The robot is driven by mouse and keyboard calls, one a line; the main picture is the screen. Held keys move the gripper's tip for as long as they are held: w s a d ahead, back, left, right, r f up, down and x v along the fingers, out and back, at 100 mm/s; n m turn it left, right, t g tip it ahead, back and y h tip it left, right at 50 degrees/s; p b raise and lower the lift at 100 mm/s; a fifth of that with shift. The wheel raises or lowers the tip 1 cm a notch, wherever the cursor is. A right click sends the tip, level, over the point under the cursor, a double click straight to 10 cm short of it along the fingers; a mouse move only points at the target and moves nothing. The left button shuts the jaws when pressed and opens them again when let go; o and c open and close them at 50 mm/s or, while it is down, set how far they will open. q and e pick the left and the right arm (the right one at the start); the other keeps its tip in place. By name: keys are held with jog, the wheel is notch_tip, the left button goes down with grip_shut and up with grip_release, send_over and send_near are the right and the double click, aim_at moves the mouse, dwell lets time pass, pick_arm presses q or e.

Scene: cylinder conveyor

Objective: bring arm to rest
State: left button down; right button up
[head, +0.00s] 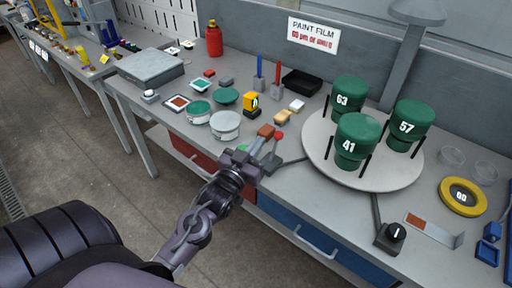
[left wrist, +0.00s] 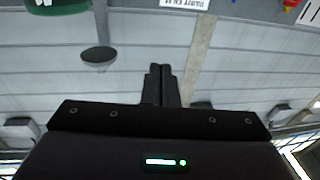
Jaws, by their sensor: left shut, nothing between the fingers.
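My left arm reaches in from the lower left in the head view. Its gripper (head: 264,154) is over the front edge of the workbench (head: 140,100), in front of the turntable's left side. The fingers are shut together with nothing between them. In the left wrist view the two dark fingers (left wrist: 161,86) stand side by side, pointing at the pale wall. I cannot tell how far the gripper is above the bench. My right gripper is in neither view.
A round turntable (head: 315,165) carries green cylinders marked 63 (head: 348,98), 41 (head: 355,140) and 57 (head: 408,125). A red-knobbed lever (head: 279,136) is close beside the gripper. A black dial box (head: 390,238) is at the front right. Open floor (head: 80,165) lies left.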

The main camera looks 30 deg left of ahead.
pick_arm(q)
jog(key=shift+s+r, duration=0.1)
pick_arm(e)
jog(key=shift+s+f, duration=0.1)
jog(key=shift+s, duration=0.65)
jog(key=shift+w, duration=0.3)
